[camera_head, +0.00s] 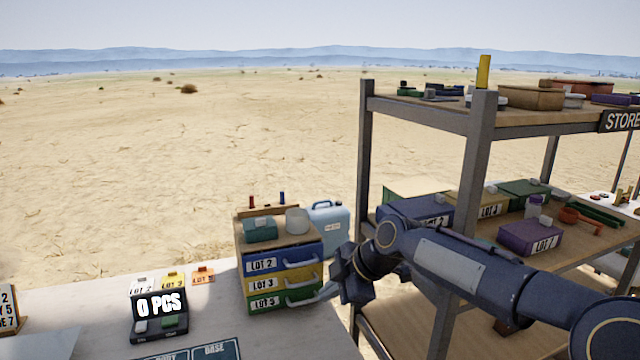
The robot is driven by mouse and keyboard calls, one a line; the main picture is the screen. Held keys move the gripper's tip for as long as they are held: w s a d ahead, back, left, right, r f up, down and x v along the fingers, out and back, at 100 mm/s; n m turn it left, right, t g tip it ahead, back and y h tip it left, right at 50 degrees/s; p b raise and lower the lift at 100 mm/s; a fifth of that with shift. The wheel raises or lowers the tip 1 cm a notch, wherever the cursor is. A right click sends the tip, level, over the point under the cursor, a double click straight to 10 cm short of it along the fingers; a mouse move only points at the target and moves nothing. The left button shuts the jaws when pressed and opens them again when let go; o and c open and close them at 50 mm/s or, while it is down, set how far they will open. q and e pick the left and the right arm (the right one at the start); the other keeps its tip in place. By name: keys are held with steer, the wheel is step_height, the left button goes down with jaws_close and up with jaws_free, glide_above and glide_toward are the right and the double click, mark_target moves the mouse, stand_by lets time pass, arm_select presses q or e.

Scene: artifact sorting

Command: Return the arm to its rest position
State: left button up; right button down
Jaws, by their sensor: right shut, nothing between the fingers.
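My right arm (470,275) comes in from the right edge, in front of the shelf. My right gripper (328,291) is at its left end, beside the right side of the drawer unit. The gripper is shut with nothing seen in it. Its fingertips are small here and lie close to the drawer handles; I cannot tell whether they touch. My left gripper is not in view.
The drawer unit (243,285) with LOT labels stands on the pale table (80,290). The shelf posts (475,160) and loaded boards are close around my arm.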

steer(key=s+d+r+m+t+h+p, duration=0.1)
steer(key=s+d+r+m+p, duration=0.15)
steer(key=s+d+m, duration=0.45)
steer(key=s+d+r+m+h+p, duration=0.2)
steer(key=s+d+r+m, duration=0.15)
steer(key=s+d, duration=0.5)
steer(key=s+d+f+m+p, duration=0.1)
steer(key=s+f+m, duration=0.1)
steer(key=s+m, duration=0.4)
steer(key=s+d+f+m+p, duration=0.2)
steer(key=s+m, duration=0.3)
steer(key=s, duration=0.6)
steer(key=shift+s+f+m+t, duration=0.2)
steer(key=shift+f+m+t, duration=0.15)
steer(key=shift+f, duration=0.5)
steer(key=shift+d, duration=0.1)
